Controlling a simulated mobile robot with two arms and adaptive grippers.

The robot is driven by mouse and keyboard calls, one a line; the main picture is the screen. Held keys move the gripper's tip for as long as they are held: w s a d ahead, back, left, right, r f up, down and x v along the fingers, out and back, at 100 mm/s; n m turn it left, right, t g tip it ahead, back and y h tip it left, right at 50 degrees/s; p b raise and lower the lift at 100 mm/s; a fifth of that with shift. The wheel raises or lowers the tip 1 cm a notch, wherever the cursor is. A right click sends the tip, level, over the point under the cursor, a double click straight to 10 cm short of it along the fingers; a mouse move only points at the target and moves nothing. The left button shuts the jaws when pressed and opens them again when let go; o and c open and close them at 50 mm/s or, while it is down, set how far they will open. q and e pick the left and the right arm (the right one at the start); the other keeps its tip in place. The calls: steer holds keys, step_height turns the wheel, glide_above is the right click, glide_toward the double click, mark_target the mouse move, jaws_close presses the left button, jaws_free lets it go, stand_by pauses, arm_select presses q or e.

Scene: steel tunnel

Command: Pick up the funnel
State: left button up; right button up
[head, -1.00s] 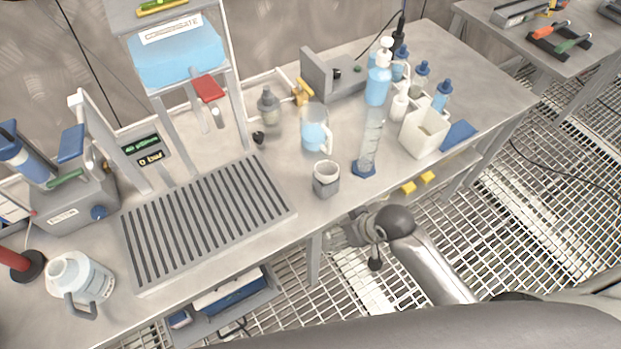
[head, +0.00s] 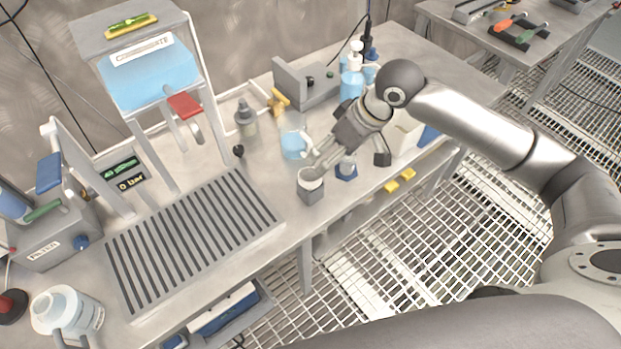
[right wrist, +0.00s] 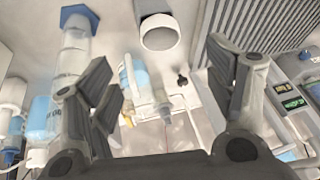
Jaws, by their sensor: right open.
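No cone-shaped funnel stands out clearly. A white cup-like piece (head: 311,187) with an open round rim and a grey lower part stands upright near the front edge of the workbench; I cannot tell if it is the funnel. In the right wrist view an open white rim (right wrist: 158,38) shows at top centre. My right gripper (head: 316,163) is open and empty, its fingers pointing down-left just above and behind the cup in the head view. In the right wrist view my gripper's fingers (right wrist: 160,65) are spread wide. My left gripper is not in view.
A jug of blue liquid (head: 293,146) stands behind the cup. Bottles (head: 351,84) stand behind my wrist. A slatted drain tray (head: 195,240) lies left, under a blue tank (head: 150,76).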

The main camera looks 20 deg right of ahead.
glide_above(312, 176)
steer(key=d, duration=0.2)
steer(key=f, duration=0.4)
steer(key=shift+s+d+p, duration=0.1)
steer(key=shift+s+p, duration=0.2)
steer(key=shift+s, duration=0.1)
steer(key=shift+a+f, duration=0.25)
steer(key=shift+f, duration=0.35)
steer(key=x, duration=0.1)
steer(key=p+x, duration=0.1)
steer(key=x, duration=0.1)
steer(key=shift+s+a+f, duration=0.1)
steer(key=shift+s+f, duration=0.05)
steer(key=shift+f, duration=0.55)
steer(key=shift+c, duration=0.3)
steer(key=c, duration=1)
steer(key=shift+c, duration=0.2)
